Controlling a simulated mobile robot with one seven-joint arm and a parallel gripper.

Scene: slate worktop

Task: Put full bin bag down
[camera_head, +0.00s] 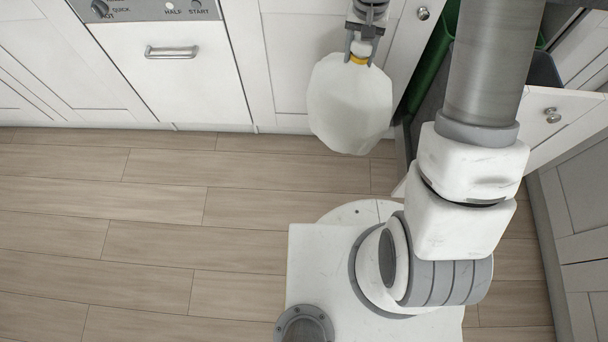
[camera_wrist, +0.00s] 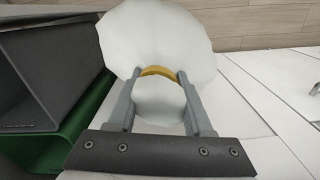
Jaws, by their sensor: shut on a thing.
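A full white bin bag (camera_head: 350,105) with a yellow tie at its neck hangs from my gripper (camera_head: 359,59) in the head view. My gripper is shut on the bag's neck at the yellow tie. The bag hangs in front of the white cabinet doors, and its lower end shows against the floor near the cabinet base. I cannot tell whether it touches the floor. In the wrist view the white bag (camera_wrist: 155,40) fills the space beyond and between the fingers of my gripper (camera_wrist: 160,78).
An open cabinet at the right holds a green bin (camera_head: 432,55) and a dark grey bin (camera_wrist: 50,60). Its open door (camera_head: 562,125) juts out at the right. A dishwasher (camera_head: 165,65) stands at the left. The wooden floor (camera_head: 150,230) at the left is clear.

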